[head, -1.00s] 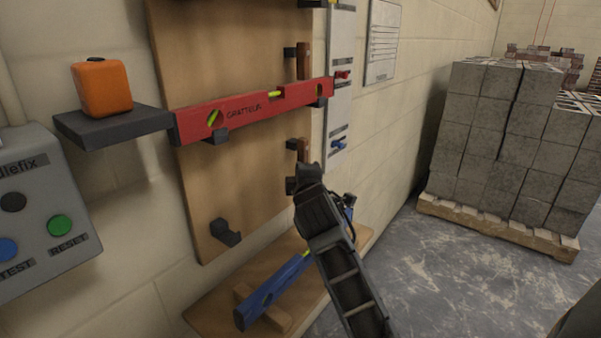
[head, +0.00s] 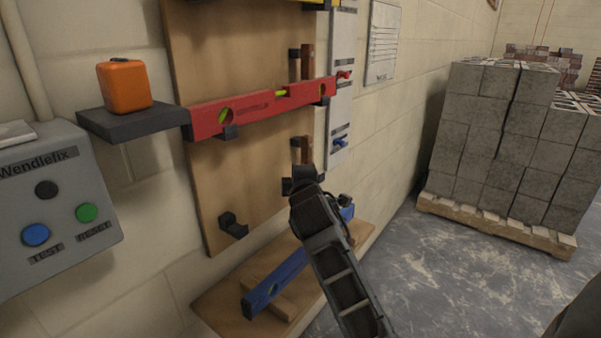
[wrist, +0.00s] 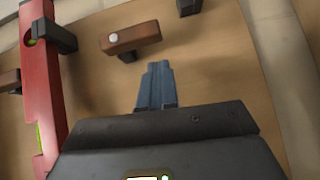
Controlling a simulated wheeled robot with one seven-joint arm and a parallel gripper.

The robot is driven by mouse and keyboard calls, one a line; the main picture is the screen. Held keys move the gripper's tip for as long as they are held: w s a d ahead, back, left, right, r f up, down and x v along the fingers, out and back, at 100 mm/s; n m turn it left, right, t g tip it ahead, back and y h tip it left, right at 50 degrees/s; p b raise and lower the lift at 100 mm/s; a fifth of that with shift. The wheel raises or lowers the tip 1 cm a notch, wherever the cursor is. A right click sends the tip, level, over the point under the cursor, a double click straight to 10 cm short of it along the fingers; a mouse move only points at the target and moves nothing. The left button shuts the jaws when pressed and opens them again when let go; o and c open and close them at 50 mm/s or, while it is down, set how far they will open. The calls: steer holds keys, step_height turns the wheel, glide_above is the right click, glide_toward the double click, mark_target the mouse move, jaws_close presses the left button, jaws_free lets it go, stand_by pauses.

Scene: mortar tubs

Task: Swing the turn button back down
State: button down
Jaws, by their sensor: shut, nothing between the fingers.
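The lower wooden turn button (head: 304,150) is a brown block at the board's right edge, under the red level (head: 230,118). In the wrist view the turn button (wrist: 135,38) has a pale screw near its left end. Its longer end points away from the red level (wrist: 42,95), roughly downward in the head view. My gripper (head: 304,176) is just below it in the head view. In the wrist view my gripper's blue-grey fingers (wrist: 158,75) are shut and empty. A visible gap separates their tips from the button. A similar upper turn button (head: 307,62) stands above the red level.
Dark hooks (head: 232,226) stick out from the wooden board (head: 215,180). A blue level (head: 275,283) lies on a low wooden shelf (head: 225,305). An orange box (head: 124,86) sits on a dark shelf (head: 135,123) above a grey button panel (head: 65,205).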

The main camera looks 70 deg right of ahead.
steer(key=v, duration=1)
steer(key=shift+w+a+f+b, duration=0.15)
steer(key=shift+a+f+b, duration=0.2)
steer(key=shift+a, duration=0.15)
steer(key=s+a+f+t+y+p, duration=0.1)
steer(key=s+a+f+t+y, duration=0.25)
steer(key=a, duration=0.75)
steer(key=s+a+f+t+y+p, duration=0.1)
steer(key=s+a+f+t+y, duration=0.3)
steer(key=a, duration=0.6)
steer(key=s+a+r+m+g+y+p, duration=0.1)
steer(key=s+a+r+m+y, duration=0.1)
steer(key=s+a, duration=0.3)
steer(key=s+a+r+m+g+y+p, duration=0.1)
steer(key=s+a+y, duration=0.4)
steer(key=s, duration=0.5)
steer(key=a+r+m, duration=0.1)
steer(key=m, duration=0.1)
steer(key=shift+m, duration=0.3)
steer(key=shift+s+r, duration=0.1)
steer(key=shift+r, duration=0.05)
